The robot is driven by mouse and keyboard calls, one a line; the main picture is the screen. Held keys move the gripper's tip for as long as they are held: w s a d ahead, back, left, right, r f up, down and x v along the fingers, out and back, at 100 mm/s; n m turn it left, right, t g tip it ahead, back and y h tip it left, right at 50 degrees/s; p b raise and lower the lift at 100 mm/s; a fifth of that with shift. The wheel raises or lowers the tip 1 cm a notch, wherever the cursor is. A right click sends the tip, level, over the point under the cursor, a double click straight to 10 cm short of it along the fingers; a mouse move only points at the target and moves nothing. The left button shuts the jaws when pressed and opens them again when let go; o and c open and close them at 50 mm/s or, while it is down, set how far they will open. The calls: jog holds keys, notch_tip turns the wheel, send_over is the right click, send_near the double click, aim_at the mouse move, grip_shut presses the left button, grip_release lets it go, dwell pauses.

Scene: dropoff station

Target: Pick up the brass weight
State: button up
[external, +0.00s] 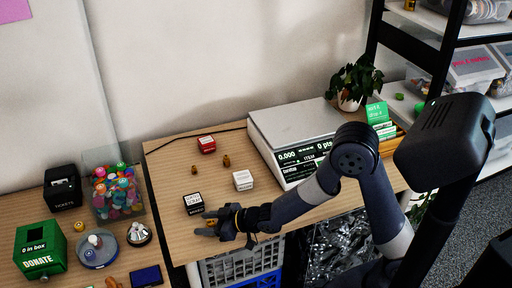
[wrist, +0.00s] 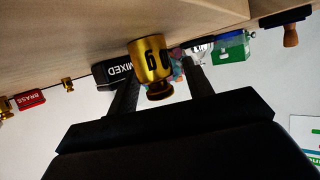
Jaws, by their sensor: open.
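A gold-coloured brass weight marked with a 6 (wrist: 150,62) shows large in the wrist view, between the two fingers of my gripper (wrist: 160,88). The wrist view appears upside down, with the tabletop above. The fingers are open, with a visible gap on the right side. In the external view my gripper (external: 210,224) is low at the front edge of the table, and the weight there is mostly hidden. Two smaller brass weights (external: 226,160) (external: 194,169) stand farther back on the table.
A black box marked MIXED (wrist: 112,73) is just behind the weight. A red box (external: 206,144) and a white box (external: 243,180) stand farther back. A scale (external: 295,127) is to the right. A green donation box (external: 40,247) is on the left table.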

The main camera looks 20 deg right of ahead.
jog(key=shift+c, duration=0.3)
grip_shut()
dwell(0.3)
